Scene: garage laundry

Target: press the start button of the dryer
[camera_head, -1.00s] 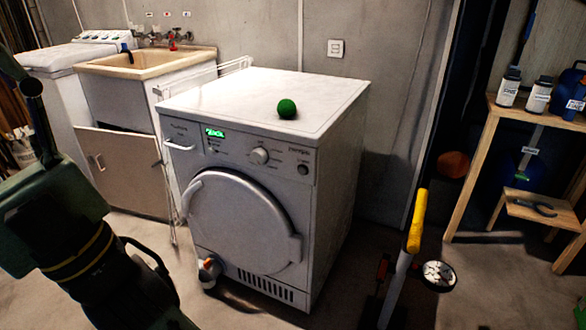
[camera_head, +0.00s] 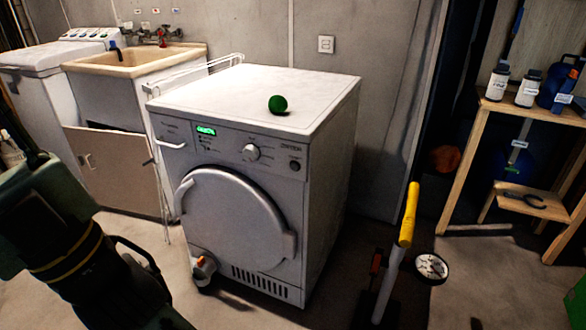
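The dryer (camera_head: 325,190) is a white front-loading machine in the middle of the view, with its round door (camera_head: 232,215) shut. Its front panel carries a lit green display (camera_head: 205,131), a round pale knob (camera_head: 251,152) and, to the right, a small dark round button (camera_head: 295,165). The printing beside the button is too small to read. A green ball (camera_head: 278,104) sits on the dryer's top. My gripper is not in view, and nothing is seen touching the panel.
A dark green and black bulk with a yellow band (camera_head: 65,255) fills the lower left; I cannot tell what it is. A yellow-handled tool (camera_head: 409,215) stands right of the dryer. A wooden shelf (camera_head: 470,160) is farther right. Floor in front of the dryer is partly open.

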